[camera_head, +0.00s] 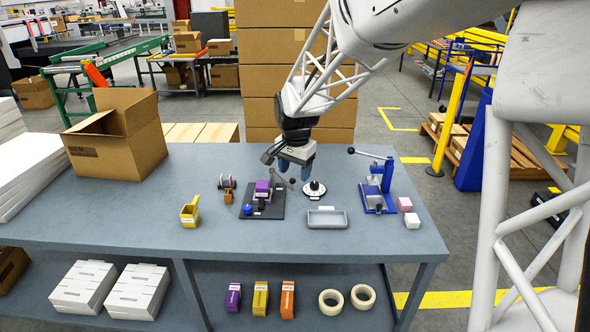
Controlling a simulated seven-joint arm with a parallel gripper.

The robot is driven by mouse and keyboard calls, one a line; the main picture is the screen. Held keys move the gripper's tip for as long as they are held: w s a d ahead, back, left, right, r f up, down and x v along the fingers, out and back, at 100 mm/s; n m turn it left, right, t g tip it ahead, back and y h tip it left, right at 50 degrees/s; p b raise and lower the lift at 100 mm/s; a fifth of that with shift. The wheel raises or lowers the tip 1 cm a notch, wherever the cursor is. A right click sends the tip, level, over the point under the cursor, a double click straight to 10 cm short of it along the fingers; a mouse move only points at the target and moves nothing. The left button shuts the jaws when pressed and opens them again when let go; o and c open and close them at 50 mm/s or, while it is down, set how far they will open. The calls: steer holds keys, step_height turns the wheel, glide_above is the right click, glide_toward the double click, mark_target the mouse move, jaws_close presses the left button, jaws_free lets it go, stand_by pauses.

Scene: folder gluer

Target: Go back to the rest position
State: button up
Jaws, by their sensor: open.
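My gripper (295,168) hangs down over the back middle of the grey worktable (335,243). Its blue fingertips are apart, and I see nothing held between them. It is above and behind a purple device on a black base (277,212) and a round white base with a black knob (314,188). The picture does not show clearly how high the fingertips are above the table. My white lattice arm reaches in from the upper right.
A grey tray (327,224) lies at front middle, a yellow holder (190,213) further left. An open carton (117,140) occupies the left; stacked cartons (268,50) rise behind the table.

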steer(key=shift+s, duration=0.1)
stand_by(0.3)
steer(key=s+d+r+n, duration=0.1)
steer(key=s+d+r, duration=0.2)
steer(key=s+d, duration=0.45)
steer(key=s+d+r+n+t, duration=0.15)
steer(key=s+d, duration=0.25)
steer(key=s, duration=0.7)
steer(key=s+d+r+n, duration=0.25)
steer(key=s+d, duration=0.35)
steer(key=s, duration=0.3)
steer(key=s+d+f, duration=0.1)
steer(key=s+d, duration=0.2)
steer(key=s, duration=0.8)
steer(key=shift+f+n, duration=0.2)
steer(key=shift+n, duration=0.2)
